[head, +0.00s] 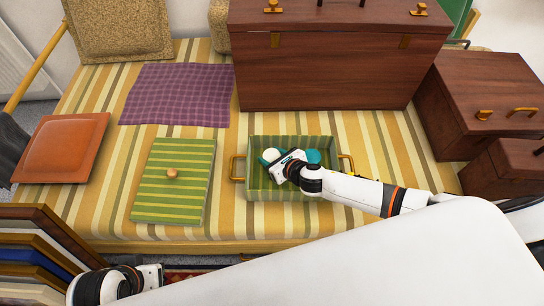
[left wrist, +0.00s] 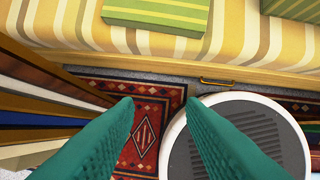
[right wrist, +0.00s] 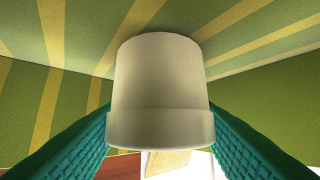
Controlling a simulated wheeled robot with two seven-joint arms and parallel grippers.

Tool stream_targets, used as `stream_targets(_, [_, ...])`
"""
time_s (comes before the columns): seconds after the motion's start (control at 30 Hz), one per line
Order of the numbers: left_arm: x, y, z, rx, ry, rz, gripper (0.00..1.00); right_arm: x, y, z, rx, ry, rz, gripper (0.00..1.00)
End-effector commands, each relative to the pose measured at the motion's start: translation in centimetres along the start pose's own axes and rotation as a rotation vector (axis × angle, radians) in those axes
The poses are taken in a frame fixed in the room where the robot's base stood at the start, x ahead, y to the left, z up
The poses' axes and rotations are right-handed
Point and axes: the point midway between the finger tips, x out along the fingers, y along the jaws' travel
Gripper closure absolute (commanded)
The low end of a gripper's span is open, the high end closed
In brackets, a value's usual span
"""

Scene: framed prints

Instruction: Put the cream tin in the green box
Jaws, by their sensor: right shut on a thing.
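The cream tin (right wrist: 160,90) shows in the right wrist view, between the teal fingers of my right gripper (right wrist: 160,135), which is shut on it. Green striped walls and floor surround it there, so it is inside the green box. The open green box (head: 248,192) sits on the striped couch in the head view, with brass handles at both ends. My right gripper (head: 291,160) reaches down into it and largely hides the tin. Whether the tin touches the box floor is hard to tell. My left gripper (left wrist: 160,105) is open and empty, low in front of the couch.
A green striped lid with a knob (head: 172,174) lies left of the box. A large wooden chest (head: 330,70) stands behind the box, with smaller chests (head: 490,100) to the right.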

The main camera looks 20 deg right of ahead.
Motion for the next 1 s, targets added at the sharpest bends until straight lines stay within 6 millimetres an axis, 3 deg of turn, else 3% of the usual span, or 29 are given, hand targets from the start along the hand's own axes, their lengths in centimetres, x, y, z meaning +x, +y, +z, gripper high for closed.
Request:
stream_targets(0.2, [0.3,0.0,-0.1,0.0,0.0,0.0,0.64,0.2,0.0,0.3,0.0,0.001,-0.001,0.78])
stream_targets(0.23, [0.3,0.0,-0.1,0.0,0.0,0.0,0.64,0.2,0.0,0.4,0.001,0.0,0.0,0.49])
stream_targets(0.37, [0.2,0.0,-0.1,0.0,0.0,0.0,0.64,0.2,0.0,0.3,0.001,0.0,-0.001,0.29])
stream_targets(0.73, [-0.3,0.0,0.1,0.0,-0.001,0.0,0.64,-0.3,0.0,-0.3,0.0,0.0,-0.001,0.29])
stream_targets(0.8, [-0.4,0.0,0.3,0.0,-0.005,0.0,0.64,-1.2,0.0,-0.2,0.0,-0.001,-0.002,0.29])
stream_targets(1.0, [3.1,-0.1,0.2,0.002,0.024,-0.004,0.64,-5.3,0.0,-0.2,0.0,-0.003,-0.002,0.29])
